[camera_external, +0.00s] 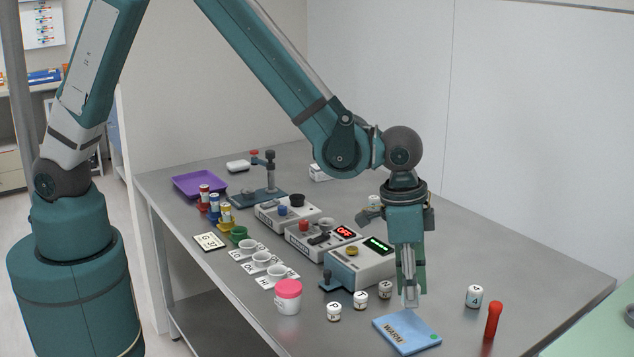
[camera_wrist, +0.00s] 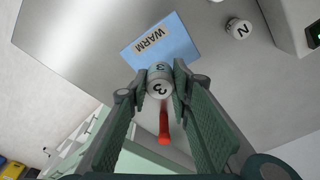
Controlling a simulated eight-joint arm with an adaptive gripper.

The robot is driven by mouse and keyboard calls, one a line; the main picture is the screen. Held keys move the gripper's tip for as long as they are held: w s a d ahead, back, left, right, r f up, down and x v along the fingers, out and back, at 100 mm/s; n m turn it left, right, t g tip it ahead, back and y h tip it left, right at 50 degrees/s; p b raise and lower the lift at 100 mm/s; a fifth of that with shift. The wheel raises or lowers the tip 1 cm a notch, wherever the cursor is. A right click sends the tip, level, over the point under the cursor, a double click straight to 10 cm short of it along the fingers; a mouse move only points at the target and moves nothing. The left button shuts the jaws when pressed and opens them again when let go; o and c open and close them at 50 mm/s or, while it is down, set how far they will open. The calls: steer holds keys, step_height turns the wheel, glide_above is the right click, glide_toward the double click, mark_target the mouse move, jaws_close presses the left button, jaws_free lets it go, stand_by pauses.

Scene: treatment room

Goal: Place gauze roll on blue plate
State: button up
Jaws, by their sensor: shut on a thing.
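The blue plate (camera_external: 424,341) lies flat near the front of the table and bears a "WARM" label; it also shows in the wrist view (camera_wrist: 182,40). My gripper (camera_external: 411,290) points down above the plate's far edge. In the wrist view my gripper (camera_wrist: 157,88) is shut on a small white roll (camera_wrist: 160,85) marked "3", apparently the gauze roll. The fingers hold it from both sides. In the external view the held roll is mostly hidden by the fingers. Its height above the plate is hard to tell.
Several similar marked white rolls stand around the plate, one (camera_external: 360,299) to its left and one (camera_external: 474,296) to its right. A red stick-like object (camera_external: 493,321) stands at the right. A pink-lidded jar (camera_external: 288,300) and a device with green display (camera_external: 360,266) stand left.

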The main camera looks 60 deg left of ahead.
mark_target(407, 329)
steer(key=shift+f, duration=1.35)
steer(key=shift+f, duration=1.9)
steer(key=shift+f+b, duration=0.15)
steer(key=shift+b, duration=0.2)
steer(key=o, duration=0.7)
steer(key=shift+r, duration=0.2)
steer(key=shift+s+a+r+p, duration=0.2)
steer(key=shift+a+r, duration=0.05)
steer(key=shift+r, duration=1.7)
steer(key=shift+s+a+r+p, duration=0.2)
steer(key=shift+r, duration=1.8)
steer(key=shift+s+a+r+p, duration=0.2)
steer(key=shift+a+r, duration=0.05)
steer(key=shift+r, duration=1.7)
